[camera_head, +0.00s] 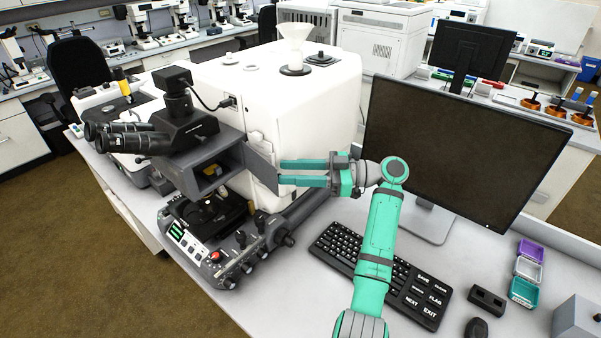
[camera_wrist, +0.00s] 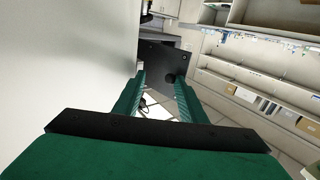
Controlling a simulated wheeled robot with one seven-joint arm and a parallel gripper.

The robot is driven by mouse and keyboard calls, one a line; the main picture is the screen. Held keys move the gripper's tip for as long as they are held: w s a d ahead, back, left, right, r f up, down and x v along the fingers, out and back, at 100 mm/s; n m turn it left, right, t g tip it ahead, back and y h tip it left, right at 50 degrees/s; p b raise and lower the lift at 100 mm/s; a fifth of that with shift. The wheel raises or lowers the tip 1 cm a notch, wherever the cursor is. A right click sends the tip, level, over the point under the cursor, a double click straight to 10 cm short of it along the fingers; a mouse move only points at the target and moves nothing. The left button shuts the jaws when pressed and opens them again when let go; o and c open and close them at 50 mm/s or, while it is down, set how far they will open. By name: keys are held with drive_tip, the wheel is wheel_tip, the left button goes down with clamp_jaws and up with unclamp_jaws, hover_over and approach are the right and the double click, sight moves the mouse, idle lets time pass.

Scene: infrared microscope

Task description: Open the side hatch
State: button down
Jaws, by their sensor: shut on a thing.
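The side hatch (camera_head: 260,167) is a dark grey panel on the infrared microscope (camera_head: 188,128). It stands swung out from the right side of the dark box-shaped opening (camera_head: 214,172), and the inside of the box shows. My gripper (camera_head: 281,173) reaches in from the right with its two green fingers at the hatch. In the wrist view the hatch (camera_wrist: 163,60) is a dark plate beyond the fingertips (camera_wrist: 161,77), with a small dark round part near its lower right. The fingers are shut on the hatch, with a gap between them; the exact contact is hard to see.
The large white housing (camera_head: 300,110) stands close behind my gripper. A control panel with knobs (camera_head: 225,262) lies below the opening. A monitor (camera_head: 460,150) and a keyboard (camera_head: 385,270) are on the right. The bench front between panel and keyboard is clear.

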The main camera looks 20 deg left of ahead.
drive_tip(key=shift+w+a, duration=0.2)
drive_tip(key=shift+a, duration=0.3)
drive_tip(key=c, duration=1.7)
unclamp_jaws()
drive_tip(key=shift+a+f, duration=0.1)
drive_tip(key=v, duration=0.9)
drive_tip(key=shift+s, duration=0.25)
